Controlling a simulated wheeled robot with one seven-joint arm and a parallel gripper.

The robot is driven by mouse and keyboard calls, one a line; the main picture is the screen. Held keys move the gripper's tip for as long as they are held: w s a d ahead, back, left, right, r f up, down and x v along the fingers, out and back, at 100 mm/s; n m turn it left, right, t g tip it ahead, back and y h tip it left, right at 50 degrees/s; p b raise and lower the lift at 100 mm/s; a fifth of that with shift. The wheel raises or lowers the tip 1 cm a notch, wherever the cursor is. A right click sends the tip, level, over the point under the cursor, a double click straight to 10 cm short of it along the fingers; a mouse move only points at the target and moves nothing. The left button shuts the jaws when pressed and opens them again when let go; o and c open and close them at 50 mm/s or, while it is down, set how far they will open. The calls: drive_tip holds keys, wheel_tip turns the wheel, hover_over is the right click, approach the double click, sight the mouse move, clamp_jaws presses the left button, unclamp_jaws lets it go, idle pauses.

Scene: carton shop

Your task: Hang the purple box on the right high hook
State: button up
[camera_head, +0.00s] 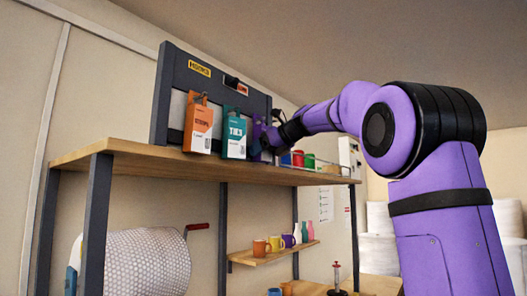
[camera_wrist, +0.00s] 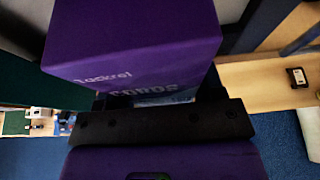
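The purple box (camera_head: 259,138) is upright, just right of the teal box (camera_head: 234,132) and in front of the dark rack (camera_head: 160,95). My gripper (camera_head: 271,139) is at its right side. In the wrist view the purple box (camera_wrist: 135,40), with pale lettering, fills the upper middle, right against my dark gripper (camera_wrist: 160,102). The gripper appears shut on it, though the fingertips are hidden. The right high hook cannot be made out, nor whether the box's top touches it.
An orange box (camera_head: 198,125) hangs left of the teal box. The rack stands on a wooden shelf (camera_head: 130,150). Red and green containers (camera_head: 298,159) stand farther right on it. A lower shelf (camera_head: 270,256) holds mugs and bottles. A patterned roll (camera_head: 135,262) is below left.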

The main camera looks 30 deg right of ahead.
drive_tip(key=o, duration=0.4)
drive_tip(key=shift+w+a+f, duration=0.1)
drive_tip(key=shift+w+f, duration=0.15)
drive_tip(key=shift+f, duration=0.1)
drive_tip(key=shift+o, duration=0.2)
drive_tip(key=shift+s, duration=0.1)
drive_tip(key=shift+s+r, duration=0.15)
drive_tip(key=shift+s, duration=0.05)
drive_tip(key=d+v, duration=0.1)
drive_tip(key=v, duration=1)
drive_tip(key=s+a+f+n+g+h, duration=0.1)
drive_tip(key=s+a+f+n+g, duration=0.1)
drive_tip(key=s+a+f+n, duration=0.45)
drive_tip(key=s+a+f+n+g+h, duration=0.1)
drive_tip(key=s+a+f+n+g, duration=0.25)
drive_tip(key=a+f+n, duration=0.55)
drive_tip(key=s+a+f+n+g+h, duration=0.1)
drive_tip(key=s+f+n, duration=0.7)
drive_tip(key=f, duration=0.4)
drive_tip(key=s+a+f+n+g+h, duration=0.1)
drive_tip(key=s+a+f+n, duration=0.1)
drive_tip(key=s+f+n, duration=0.6)
wheel_tip(320, 180, down, 5)
drive_tip(key=shift+s+f+h, duration=0.1)
drive_tip(key=shift+s+h, duration=0.2)
drive_tip(key=shift+s, duration=0.25)
